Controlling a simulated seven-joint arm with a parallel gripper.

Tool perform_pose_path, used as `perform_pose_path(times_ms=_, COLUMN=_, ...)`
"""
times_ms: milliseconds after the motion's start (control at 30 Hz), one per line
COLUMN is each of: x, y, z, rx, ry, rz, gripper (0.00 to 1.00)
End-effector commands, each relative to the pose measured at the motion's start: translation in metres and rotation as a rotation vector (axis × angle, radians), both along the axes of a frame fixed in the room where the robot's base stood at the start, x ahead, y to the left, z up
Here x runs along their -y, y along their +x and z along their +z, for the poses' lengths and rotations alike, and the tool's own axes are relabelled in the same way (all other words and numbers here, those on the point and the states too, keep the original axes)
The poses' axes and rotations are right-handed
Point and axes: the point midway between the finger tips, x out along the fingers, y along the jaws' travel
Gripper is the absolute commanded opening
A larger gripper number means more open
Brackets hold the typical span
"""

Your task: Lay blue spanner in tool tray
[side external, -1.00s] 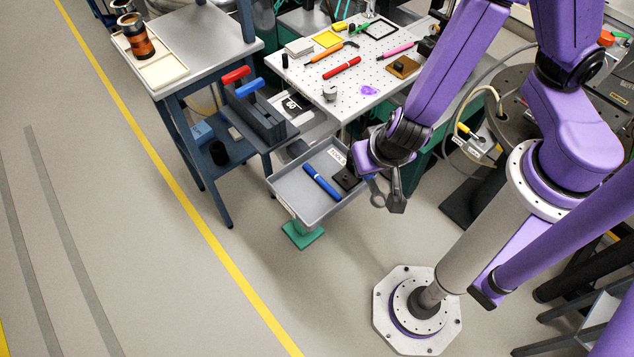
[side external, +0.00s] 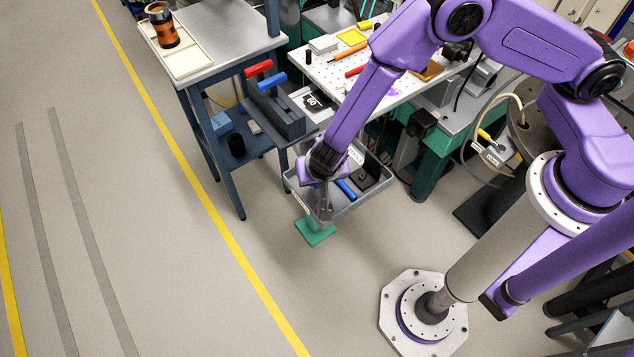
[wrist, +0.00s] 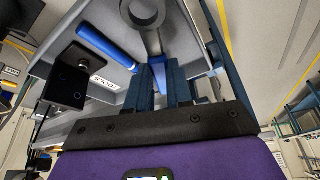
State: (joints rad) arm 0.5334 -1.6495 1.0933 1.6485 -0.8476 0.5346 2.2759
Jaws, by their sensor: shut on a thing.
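My gripper (side external: 325,207) is shut on the blue spanner and hangs over the tool tray. In the wrist view the spanner's grey ring head (wrist: 142,13) sticks out beyond the fingers (wrist: 163,88), and a bit of blue shows between them. The fingers hide most of its handle. The grey tool tray (side external: 350,208) is a shallow open bin below the gripper, and its floor also shows in the wrist view (wrist: 100,20). I cannot tell whether the spanner touches the tray.
A blue rod (wrist: 107,47) and a black block (wrist: 70,80) lie in the tray, beside the spanner. A blue-framed cart (side external: 222,55) with red and blue handled items stands left of the tray. A perforated bench (side external: 315,70) with tools stands behind. Open floor lies in front.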

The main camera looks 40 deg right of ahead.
Motion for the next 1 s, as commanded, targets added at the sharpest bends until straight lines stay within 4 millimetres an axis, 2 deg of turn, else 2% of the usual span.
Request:
perform_pose_path(times_ms=267, x=-0.001, y=0.002, z=-0.031, rx=-0.001, ry=-0.002, rz=0.000, gripper=0.00)
perform_pose_path(times_ms=700, x=-0.001, y=0.002, z=-0.036, rx=0.000, ry=0.000, rz=-0.001, gripper=0.00)
perform_pose_path(times_ms=733, x=-0.001, y=0.002, z=-0.037, rx=0.000, ry=0.000, rz=-0.001, gripper=0.24)
perform_pose_path(times_ms=800, x=-0.001, y=0.002, z=-0.037, rx=0.000, ry=0.000, rz=-0.001, gripper=0.46)
perform_pose_path(times_ms=1000, x=-0.001, y=0.002, z=-0.036, rx=0.000, ry=0.000, rz=-0.001, gripper=0.46)
